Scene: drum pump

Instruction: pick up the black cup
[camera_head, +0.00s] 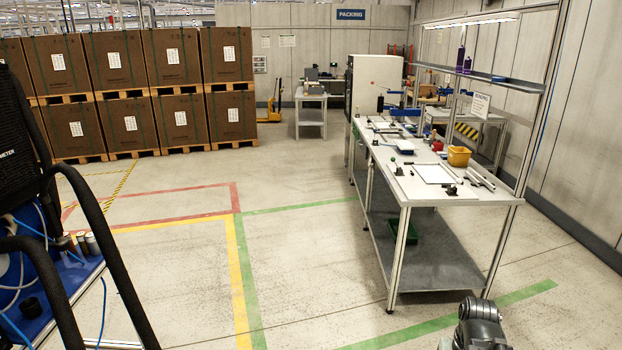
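A small black cup (29,304) stands on the blue platform (62,297) at the lower left. It is partly in shadow and small in view, with black hoses and blue tubes close around it. A grey and dark metal part of my arm shows at the bottom edge, right of centre, far from the cup. No gripper fingers show, so I cannot see whether my gripper is open or shut.
Thick black hoses (101,224) arch in front of the platform. A workbench (430,265) with tools and a yellow bin (459,156) stands at right. Stacked brown boxes (120,62) stand at the back left. The marked floor (300,240) between platform and bench is clear.

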